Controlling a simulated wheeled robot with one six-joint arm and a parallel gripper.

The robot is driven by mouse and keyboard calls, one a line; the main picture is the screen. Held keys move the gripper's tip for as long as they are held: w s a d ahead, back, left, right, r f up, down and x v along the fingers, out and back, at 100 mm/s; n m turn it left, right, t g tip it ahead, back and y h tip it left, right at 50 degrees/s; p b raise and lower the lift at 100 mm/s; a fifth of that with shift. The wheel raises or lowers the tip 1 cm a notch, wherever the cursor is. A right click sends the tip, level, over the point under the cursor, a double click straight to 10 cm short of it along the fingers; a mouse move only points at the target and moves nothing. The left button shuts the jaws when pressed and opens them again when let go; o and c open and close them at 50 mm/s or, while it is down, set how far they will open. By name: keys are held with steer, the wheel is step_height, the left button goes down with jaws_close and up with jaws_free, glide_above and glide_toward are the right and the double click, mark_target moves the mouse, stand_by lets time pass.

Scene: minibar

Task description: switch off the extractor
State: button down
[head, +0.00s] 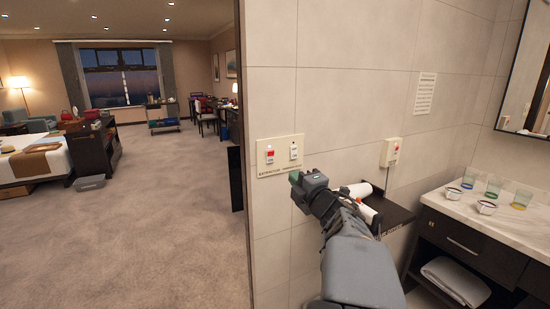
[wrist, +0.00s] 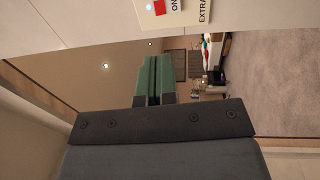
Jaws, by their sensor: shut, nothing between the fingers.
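A cream switch plate (head: 280,169) is on the tiled wall, with a printed line under its two switches that seems to begin with "EXTRACTOR". The left switch (head: 269,154) shows red; the right switch (head: 293,152) looks white with a dark mark. In the wrist view the plate (wrist: 192,18) is at the top edge, with a red patch (wrist: 159,7), "ON" and "EXTRA" readable and the rest cut off. My gripper (head: 296,178) is shut and empty, its green fingertips just below the plate's right part. The green fingers (wrist: 153,78) lie together in the wrist view; contact with the wall cannot be told.
Another wall box (head: 390,152) with a red mark is to the right, above a dark shelf (head: 392,214) with white rolls. A marble counter (head: 510,207) holds several glasses. The wall ends left of the plate, opening onto clear carpet (head: 170,210).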

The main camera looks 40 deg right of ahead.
mark_target(271, 154)
steer(key=w+p, duration=0.1)
steer(key=w, duration=0.3)
steer(key=w+d+r+p, duration=0.1)
steer(key=w, duration=0.3)
steer(key=w+d+p, duration=0.1)
steer(key=w, duration=0.4)
steer(key=shift+r, duration=0.3)
steer(key=shift+w+a+r+g+p, duration=0.1)
steer(key=shift+w+r+g+p, duration=0.3)
steer(key=shift+p, duration=0.85)
steer(key=shift+s+f+b, duration=0.15)
steer(key=shift+f+b, duration=0.15)
steer(key=shift+b, duration=0.05)
steer(key=shift+s, duration=0.1)
steer(key=shift+s, duration=0.3)
steer(key=s+a+r+b, duration=0.1)
steer(key=s+r+b, duration=0.1)
steer(key=s, duration=1.1)
steer(key=shift+a, duration=0.4)
